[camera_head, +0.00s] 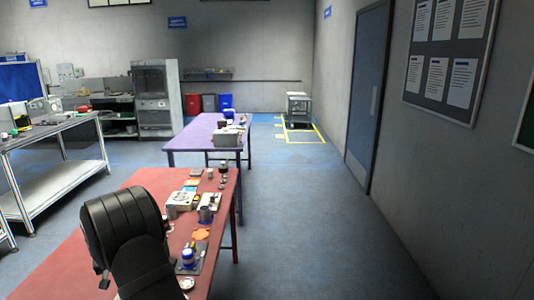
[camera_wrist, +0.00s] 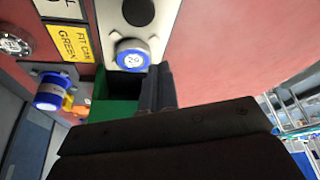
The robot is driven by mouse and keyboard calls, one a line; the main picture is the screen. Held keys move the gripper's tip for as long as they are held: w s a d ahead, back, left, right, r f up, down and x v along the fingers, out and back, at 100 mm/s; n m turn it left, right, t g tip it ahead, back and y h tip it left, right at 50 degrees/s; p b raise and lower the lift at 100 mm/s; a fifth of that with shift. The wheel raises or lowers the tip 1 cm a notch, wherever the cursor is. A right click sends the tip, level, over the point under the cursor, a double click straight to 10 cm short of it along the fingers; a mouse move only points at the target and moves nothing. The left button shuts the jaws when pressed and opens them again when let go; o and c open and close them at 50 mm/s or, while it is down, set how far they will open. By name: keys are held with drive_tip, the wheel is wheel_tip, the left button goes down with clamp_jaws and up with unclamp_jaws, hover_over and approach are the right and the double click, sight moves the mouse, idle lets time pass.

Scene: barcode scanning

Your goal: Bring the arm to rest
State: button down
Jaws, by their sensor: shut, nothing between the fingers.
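My gripper (camera_wrist: 158,72) shows in the wrist view with its two dark fingers pressed together. It is shut and empty. It hangs over the red table (camera_wrist: 225,45). A round blue-rimmed can (camera_wrist: 131,56) with a white top shows just past the fingertips, on a white fixture (camera_wrist: 165,12). A green tray or block (camera_wrist: 113,108) is partly hidden behind the fingers. I cannot tell how far the fingers are from these things. In the head view my gripper's fingers cannot be made out.
In the wrist view, a yellow label (camera_wrist: 70,42), a silver round part (camera_wrist: 13,44) and a blue can (camera_wrist: 50,93) lie to the left. In the head view, the red table (camera_head: 75,250) carries several parts along its right side. A purple table (camera_head: 190,142) stands beyond. The right floor is clear.

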drive_tip(key=shift+s+d+f, duration=0.1)
drive_tip(key=shift+s+f, duration=0.1)
drive_tip(key=shift+f, duration=0.75)
drive_tip(key=shift+s+d, duration=0.35)
drive_tip(key=shift+s, duration=0.35)
drive_tip(key=shift+s+d, duration=0.35)
drive_tip(key=shift+s, duration=0.35)
drive_tip(key=shift+f, duration=0.1)
drive_tip(key=shift+w, duration=0.1)
